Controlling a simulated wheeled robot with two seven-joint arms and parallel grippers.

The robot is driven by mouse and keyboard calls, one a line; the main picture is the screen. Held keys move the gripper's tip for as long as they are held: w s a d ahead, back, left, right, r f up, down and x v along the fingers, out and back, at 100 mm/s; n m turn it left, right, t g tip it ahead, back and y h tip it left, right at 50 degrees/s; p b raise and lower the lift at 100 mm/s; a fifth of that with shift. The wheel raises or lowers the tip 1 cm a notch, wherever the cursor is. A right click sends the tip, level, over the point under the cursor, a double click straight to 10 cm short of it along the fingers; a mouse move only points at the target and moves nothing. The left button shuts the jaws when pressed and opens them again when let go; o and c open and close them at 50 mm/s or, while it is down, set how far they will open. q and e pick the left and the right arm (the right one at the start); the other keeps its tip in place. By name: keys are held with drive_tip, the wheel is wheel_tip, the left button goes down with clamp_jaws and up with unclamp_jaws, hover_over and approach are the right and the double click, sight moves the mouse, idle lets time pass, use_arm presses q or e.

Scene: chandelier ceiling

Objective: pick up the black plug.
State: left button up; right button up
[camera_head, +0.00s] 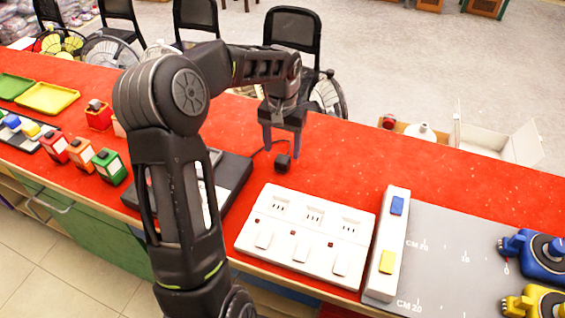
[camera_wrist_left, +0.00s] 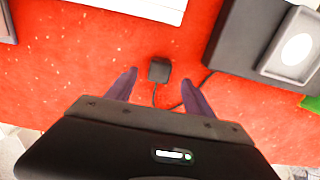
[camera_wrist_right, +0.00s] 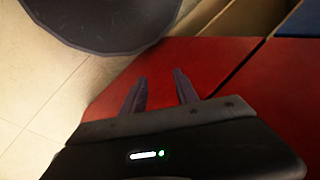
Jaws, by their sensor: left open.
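The black plug (camera_head: 282,162) lies on the red tabletop, with a thin black cord running from it toward a black device (camera_head: 236,172). The plug also shows in the left wrist view (camera_wrist_left: 159,70), just beyond and between the fingertips. My left gripper (camera_head: 282,150) is open and points down over the plug, with nothing between its fingers that I can see held. In the left wrist view its two fingers (camera_wrist_left: 163,80) stand apart on either side of the cord. My right gripper (camera_wrist_right: 160,82) shows only in the right wrist view, open and empty, away from the plug.
A white socket strip (camera_head: 306,232) lies right of the black device. A white switch bar (camera_head: 388,245) and a grey measuring mat (camera_head: 450,262) lie farther right. Chairs (camera_head: 292,30) stand behind the table.

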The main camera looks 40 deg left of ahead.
sight(283, 158)
use_arm(q)
wheel_tip(283, 158, down, 5)
drive_tip(key=shift+r+p, duration=0.1)
drive_tip(key=shift+p, duration=0.4)
drive_tip(key=shift+c, duration=0.2)
clamp_jaws()
idle(0.6)
